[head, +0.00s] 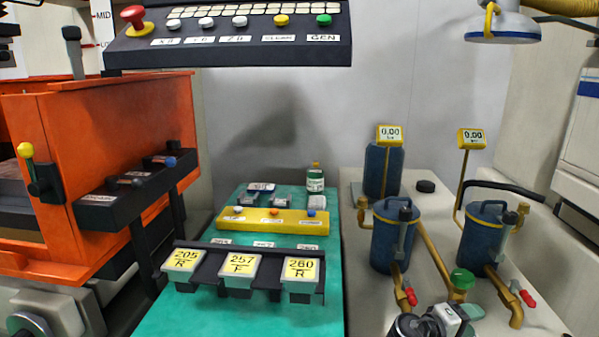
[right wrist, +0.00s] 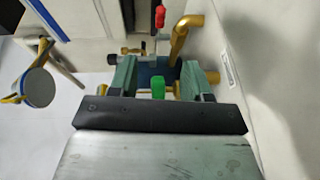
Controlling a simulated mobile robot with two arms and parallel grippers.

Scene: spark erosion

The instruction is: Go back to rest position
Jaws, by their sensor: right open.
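My right gripper (head: 458,314) shows at the bottom edge of the head view, in front of the grey bench with the blue filter canisters. In the right wrist view its two green fingers (right wrist: 158,76) stand apart, so it is open. A green knob (right wrist: 158,88) shows in the gap between them; whether they touch it I cannot tell. In the head view a green-capped valve (head: 462,280) on brass piping is just beyond the gripper. My left gripper is not in view.
Blue canisters (head: 393,240) with brass pipes and red-handled taps (head: 411,297) crowd the right side. A teal mat (head: 190,314) holds a rack of labelled blocks (head: 240,268) and a yellow bar (head: 272,226). An orange tank (head: 100,130) stands left; a control panel (head: 230,52) overhangs the back.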

